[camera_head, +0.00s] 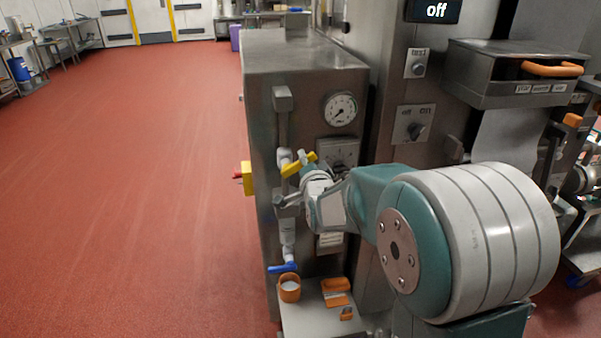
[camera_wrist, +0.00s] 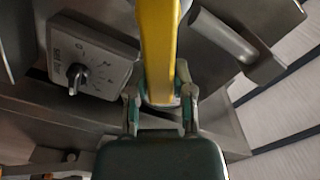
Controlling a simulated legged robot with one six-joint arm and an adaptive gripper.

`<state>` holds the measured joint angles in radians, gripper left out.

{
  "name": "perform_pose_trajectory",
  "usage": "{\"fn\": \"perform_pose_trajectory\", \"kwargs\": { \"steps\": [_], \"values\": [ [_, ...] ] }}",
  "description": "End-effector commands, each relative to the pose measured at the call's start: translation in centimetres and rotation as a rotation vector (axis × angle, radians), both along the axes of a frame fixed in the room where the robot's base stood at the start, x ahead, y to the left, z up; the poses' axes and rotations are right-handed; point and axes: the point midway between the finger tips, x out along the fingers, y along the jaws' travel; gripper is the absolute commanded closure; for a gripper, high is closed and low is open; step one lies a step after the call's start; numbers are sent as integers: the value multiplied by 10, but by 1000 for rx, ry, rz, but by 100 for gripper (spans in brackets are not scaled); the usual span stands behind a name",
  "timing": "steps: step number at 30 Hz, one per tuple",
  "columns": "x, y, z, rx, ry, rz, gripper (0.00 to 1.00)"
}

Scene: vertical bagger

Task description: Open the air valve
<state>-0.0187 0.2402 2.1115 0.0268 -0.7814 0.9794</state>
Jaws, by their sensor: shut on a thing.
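A valve with a yellow lever handle (camera_head: 300,163) sits on the white vertical pipe on the front of the steel cabinet. In the head view the lever slants up to the right, and my gripper (camera_head: 296,182) is right at it, partly hiding it. In the wrist view the yellow handle (camera_wrist: 159,45) runs lengthwise between the fingers of my gripper (camera_wrist: 160,95), which is shut on it. Lower on the same pipe is a valve with a blue lever (camera_head: 283,267), apart from my gripper.
A pressure gauge (camera_head: 341,109) and a dial knob panel (camera_wrist: 95,62) are on the cabinet beside the pipe. Below stands a small shelf with an orange cup (camera_head: 289,288) and an orange item (camera_head: 336,290). A yellow box (camera_head: 246,178) juts from the cabinet's left side. The red floor at left is clear.

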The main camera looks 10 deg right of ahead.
Motion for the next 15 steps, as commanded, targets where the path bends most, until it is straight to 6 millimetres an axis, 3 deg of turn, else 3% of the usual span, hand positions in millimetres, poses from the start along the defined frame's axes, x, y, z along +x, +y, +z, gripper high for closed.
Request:
{"fn": "perform_pose_trajectory", "kwargs": {
  "steps": [15],
  "values": [
    [0,11,10,-310,4,4,100]
  ]
}}
